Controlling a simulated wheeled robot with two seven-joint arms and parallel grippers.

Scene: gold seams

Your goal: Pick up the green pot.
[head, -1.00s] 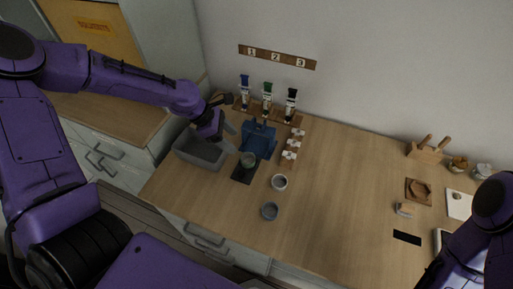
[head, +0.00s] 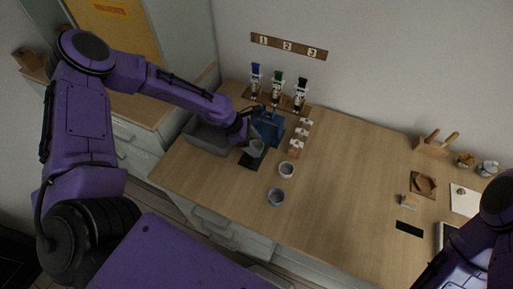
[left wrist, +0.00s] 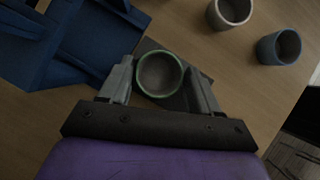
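The green pot (left wrist: 160,75) is seen from above in the left wrist view, a round cup with a green rim and grey inside. It stands on a dark mat (head: 251,162) on the wooden worktop. My left gripper (left wrist: 160,68) has one finger on each side of the pot, close to its wall. The fingers look open around it; whether either touches is hard to tell. In the head view my left gripper (head: 254,146) covers much of the pot. My right gripper is out of view; only part of that arm shows at the lower right.
A blue stand (head: 268,127) is behind the pot and a grey bin (head: 205,138) is to its left. A pale cup (head: 287,169) and a grey-blue cup (head: 276,196) stand to the right. The worktop's middle is clear.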

